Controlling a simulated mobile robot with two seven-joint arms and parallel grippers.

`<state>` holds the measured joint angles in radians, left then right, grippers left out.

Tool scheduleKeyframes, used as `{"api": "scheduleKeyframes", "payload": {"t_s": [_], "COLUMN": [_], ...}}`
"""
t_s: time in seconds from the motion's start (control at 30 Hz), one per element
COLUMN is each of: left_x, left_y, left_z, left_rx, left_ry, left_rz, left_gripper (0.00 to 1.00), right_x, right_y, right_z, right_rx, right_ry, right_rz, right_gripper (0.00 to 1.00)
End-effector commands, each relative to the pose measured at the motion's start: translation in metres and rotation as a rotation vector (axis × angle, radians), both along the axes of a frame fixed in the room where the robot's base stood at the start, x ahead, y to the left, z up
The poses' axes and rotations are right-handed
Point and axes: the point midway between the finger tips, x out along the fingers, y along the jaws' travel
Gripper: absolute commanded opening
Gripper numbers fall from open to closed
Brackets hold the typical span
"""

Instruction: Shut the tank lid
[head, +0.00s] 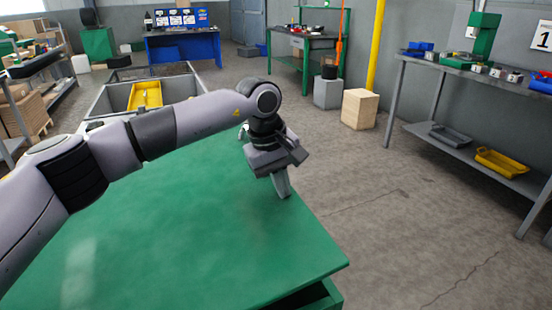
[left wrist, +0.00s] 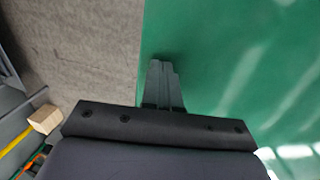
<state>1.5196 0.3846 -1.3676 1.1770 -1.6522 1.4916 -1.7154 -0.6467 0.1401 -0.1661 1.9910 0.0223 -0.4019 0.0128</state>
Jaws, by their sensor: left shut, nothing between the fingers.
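My left gripper (head: 283,193) reaches over the right edge of a flat green top (head: 190,240), fingers pointing down. The fingers are together and empty. In the left wrist view the shut fingers (left wrist: 162,68) lie over the green top (left wrist: 230,60) close to its edge; I cannot tell whether they touch it. A grey open-topped container (head: 112,100) with a yellow tray (head: 145,95) in it stands behind my left arm, partly hidden. I cannot tell for certain which thing is the tank or its lid. My right gripper is not in view.
A grey shelf bench (head: 470,75) with bins stands at the right. A wooden box (head: 360,108) and a grey box (head: 327,92) sit on the floor near a yellow post (head: 376,45). The floor (head: 400,220) right of the green top is clear.

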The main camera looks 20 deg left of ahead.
Motion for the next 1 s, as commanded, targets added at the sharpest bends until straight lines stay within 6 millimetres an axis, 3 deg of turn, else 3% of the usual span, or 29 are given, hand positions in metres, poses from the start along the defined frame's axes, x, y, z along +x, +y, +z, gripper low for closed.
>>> {"api": "scheduleKeyframes", "payload": {"t_s": [0.03, 0.13, 0.4, 0.77, 1.0], "left_x": [0.001, 0.002, 0.003, 0.003, -0.001], "left_y": [-0.001, -0.002, -0.004, -0.003, 0.002], "left_z": [-0.012, -0.023, -0.031, -0.029, 0.000], "left_rx": [0.001, 0.000, -0.001, -0.002, -0.003], "left_ry": [0.001, -0.001, -0.002, -0.003, -0.005], "left_rz": [0.001, 0.001, 0.000, 0.000, -0.001], "left_gripper": [0.00, 0.00, 0.00, 0.00, 0.00], "right_x": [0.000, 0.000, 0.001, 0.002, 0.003], "right_y": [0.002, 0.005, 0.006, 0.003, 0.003], "right_z": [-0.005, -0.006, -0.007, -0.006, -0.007], "right_rx": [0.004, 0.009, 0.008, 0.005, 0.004], "right_ry": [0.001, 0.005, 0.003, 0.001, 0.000], "right_rz": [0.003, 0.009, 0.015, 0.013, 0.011], "right_gripper": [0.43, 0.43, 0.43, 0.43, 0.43]}}
